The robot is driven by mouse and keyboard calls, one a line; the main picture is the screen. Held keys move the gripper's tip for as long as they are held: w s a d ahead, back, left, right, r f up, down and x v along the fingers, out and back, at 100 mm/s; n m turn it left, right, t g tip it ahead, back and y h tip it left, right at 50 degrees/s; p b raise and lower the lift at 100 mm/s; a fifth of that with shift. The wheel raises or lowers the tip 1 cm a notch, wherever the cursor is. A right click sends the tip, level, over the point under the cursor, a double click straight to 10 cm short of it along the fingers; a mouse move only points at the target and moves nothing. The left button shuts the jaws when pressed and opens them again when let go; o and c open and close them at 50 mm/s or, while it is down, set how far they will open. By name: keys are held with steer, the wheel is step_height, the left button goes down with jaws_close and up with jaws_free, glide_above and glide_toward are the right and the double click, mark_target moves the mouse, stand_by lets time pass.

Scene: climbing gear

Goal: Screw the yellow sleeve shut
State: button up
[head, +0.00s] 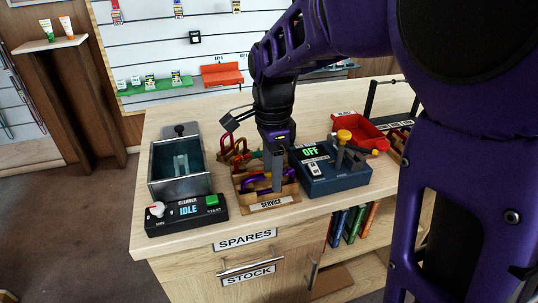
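Several coloured carabiners lie in the wooden tray labelled SERVICE (270,204): a red one (232,150) stands at the back and a purple one (256,186) lies near the front. Small yellow-orange parts show among them, but I cannot tell which one is the yellow sleeve. My gripper (277,186) points down into this tray, beside the purple carabiner. Its fingers look like one narrow grey shape from this side, so their opening and anything between them are hidden.
Left of the tray stand a metal cleaner basin (180,187) and its black control box (186,214) reading IDLE.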

mark_target(270, 172)
steer(key=shift+f+b, duration=0.8)
steer(key=shift+f, duration=0.65)
steer(key=shift+w+a+r+p, duration=0.1)
steer(key=shift+w+r+p, duration=0.05)
steer(key=shift+w+p, duration=0.3)
steer(key=shift+w+a, duration=0.1)
steer(key=shift+w, duration=0.2)
steer(key=shift+a+r+p, duration=0.1)
steer(key=shift+r+p, duration=1.15)
steer(key=shift+r, duration=0.1)
steer(key=shift+s+d, duration=0.25)
steer(key=shift+s, duration=0.55)
steer(key=shift+f, duration=0.25)
